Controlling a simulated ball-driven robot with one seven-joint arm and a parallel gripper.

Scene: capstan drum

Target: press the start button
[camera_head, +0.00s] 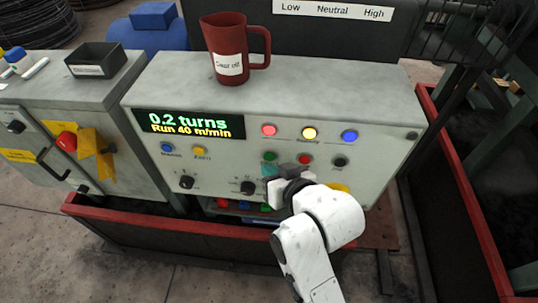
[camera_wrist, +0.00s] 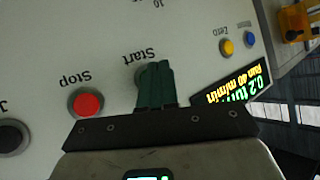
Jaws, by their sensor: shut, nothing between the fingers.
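The green start button (camera_head: 270,156) is on the sloped grey panel front, left of the red stop button (camera_head: 305,160). My gripper (camera_head: 268,170) is shut and empty just below the start button in the head view. In the wrist view its green fingers (camera_wrist: 155,70) lie over the spot beside the "Start" label, hiding most of the button. Whether the fingertips touch the button cannot be told. The stop button (camera_wrist: 86,103) shows clear of the fingers in the wrist view. The display (camera_head: 190,124) reads "0.2 turns" and "Run 40 m/min".
A dark knob (camera_head: 248,187) is close left of my gripper. A black jog button (camera_head: 340,162) lies to the right. Red, yellow and blue lamps (camera_head: 309,133) line the upper panel. A red mug (camera_head: 229,50) stands on top of the cabinet.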

